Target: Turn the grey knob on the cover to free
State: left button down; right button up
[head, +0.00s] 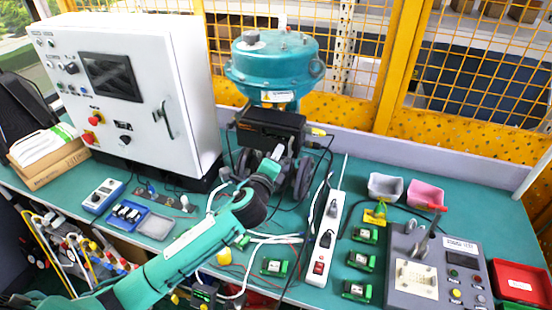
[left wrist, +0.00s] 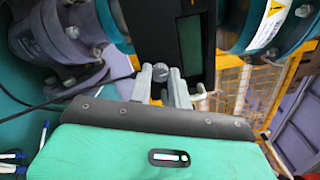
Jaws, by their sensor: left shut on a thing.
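The valve positioner is a black box (head: 262,128) below the round teal actuator (head: 274,68). In the left wrist view its dark cover (left wrist: 150,35) and a dull green panel (left wrist: 190,48) fill the upper middle. The grey knob (left wrist: 160,73) is on the cover's lower part, between my left gripper's two fingers. My left gripper (head: 278,153) reaches up to the positioner's lower front and is shut on the knob; the fingers hide the knob in the head view. I cannot read any knob marking. My right gripper is in neither view.
Grey pipe flanges (left wrist: 58,45) stand close beside the gripper. A white control cabinet (head: 140,95) is at left, a power strip (head: 326,238) with loose cables at right. A grey test panel (head: 408,295), small bins (head: 385,186) and several green modules occupy the right bench.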

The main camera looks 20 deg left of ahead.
pick_arm(q)
jog(key=n+b, duration=0.1)
jog(key=n, duration=0.7)
dwell(0.5)
jog(key=c, duration=1.6)
grip_release()
jog(key=shift+s, duration=0.1)
jog(key=s+b, duration=0.1)
jog(key=s, duration=0.3)
jog(key=s+b, duration=0.1)
jog(key=s, duration=0.4)
jog(key=s+b, duration=0.1)
jog(key=s, duration=0.3)
jog(key=shift+s+a+b, duration=0.3)
jog(key=shift+s+b, duration=0.05)
